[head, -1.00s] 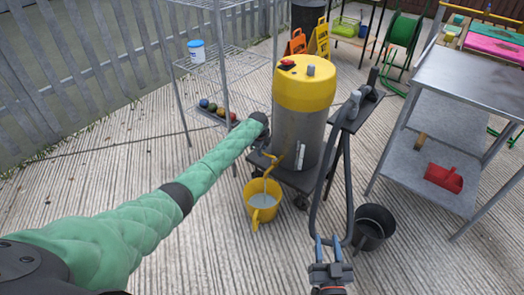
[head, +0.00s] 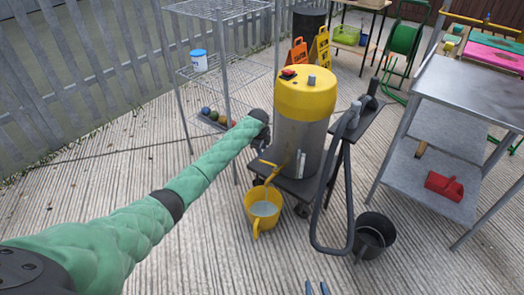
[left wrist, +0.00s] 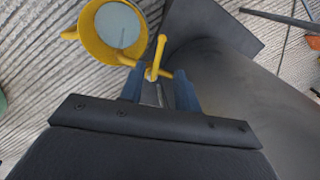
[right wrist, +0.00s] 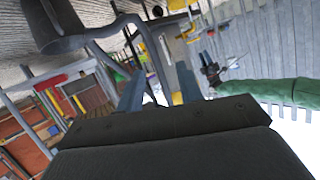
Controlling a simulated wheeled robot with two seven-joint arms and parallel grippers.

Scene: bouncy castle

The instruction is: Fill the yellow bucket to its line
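The yellow bucket (head: 252,219) stands on the ground below the front of a steel drum with a yellow lid (head: 306,92). Grey liquid (head: 265,208) shows inside; I cannot make out a line. A yellow spout (head: 271,177) points down over the bucket. In the left wrist view the bucket (left wrist: 88,38) is beyond my left gripper (left wrist: 158,82), whose fingers stand apart on either side of a yellow tap handle (left wrist: 157,55). I cannot see a clear stream. My right gripper (head: 317,288) shows only its fingertips at the bottom edge of the head view, apart and empty.
A black hose (head: 350,200) loops down beside the drum, with a black bucket (head: 374,234) close by. A metal table (head: 465,90) with a red scoop (head: 444,186) on its lower shelf stands right. A wire rack (head: 215,75) stands left. Front ground is open.

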